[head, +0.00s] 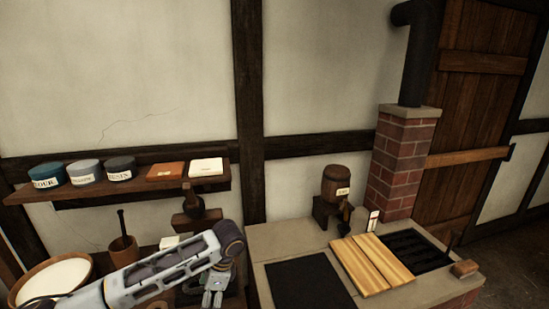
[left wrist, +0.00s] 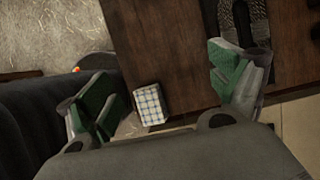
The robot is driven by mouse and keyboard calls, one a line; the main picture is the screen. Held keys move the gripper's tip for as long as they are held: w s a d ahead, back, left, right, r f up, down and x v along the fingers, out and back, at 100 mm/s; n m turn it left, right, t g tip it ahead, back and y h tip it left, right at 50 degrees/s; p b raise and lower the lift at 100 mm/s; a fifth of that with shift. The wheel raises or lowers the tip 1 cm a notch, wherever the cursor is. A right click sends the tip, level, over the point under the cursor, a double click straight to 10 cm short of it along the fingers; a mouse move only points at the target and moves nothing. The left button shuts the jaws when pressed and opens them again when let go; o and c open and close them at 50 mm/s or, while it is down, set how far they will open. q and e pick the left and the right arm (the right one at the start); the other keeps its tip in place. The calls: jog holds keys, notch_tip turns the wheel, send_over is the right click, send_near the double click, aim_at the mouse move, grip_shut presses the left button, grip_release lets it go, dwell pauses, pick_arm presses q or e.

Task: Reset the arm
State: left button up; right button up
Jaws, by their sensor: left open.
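My left arm comes in from the lower left of the head view, and my left gripper (head: 214,290) points down over the low wooden surface left of the brick stove. In the left wrist view my left gripper (left wrist: 163,62) has its two green-padded fingers spread wide, with nothing held between them. A small white checked block (left wrist: 150,104) lies below, between the fingers and apart from them. A dark wooden board or table top (left wrist: 170,40) is beneath. My right gripper is in neither view.
A wall shelf (head: 130,187) above the arm bears several labelled pots and two flat blocks. A mortar with pestle (head: 124,249) and a large pale-filled bowl (head: 50,285) stand left. A stove top (head: 290,243) with wooden boards (head: 372,265) and a small keg (head: 337,184) is right.

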pick_arm(q)
jog(key=shift+s+d+f+n+t+h, duration=1.1)
jog(key=shift+s+d+f+n+h, duration=1.25)
jog(key=shift+s+d, duration=3.55)
jog(key=s+a+f+n+t, duration=0.1)
jog(key=s+a+n, duration=0.3)
jog(key=a, duration=0.4)
jog(key=s+a+f+n+t, duration=0.1)
jog(key=s+a+f+n, duration=0.1)
jog(key=s+a+n, duration=0.4)
notch_tip(320, 180, down, 34)
jog(key=s+a+m+g+b, duration=0.1)
jog(key=m, duration=0.1)
jog(key=s+a+f, duration=0.2)
jog(key=s+f, duration=0.8)
jog(key=s, duration=0.1)
jog(key=s+a+f+g, duration=0.1)
jog(key=s+a+f, duration=0.1)
jog(key=s+f, duration=0.8)
jog(key=shift+s+y+b, duration=0.45)
jog(key=shift+s, duration=0.2)
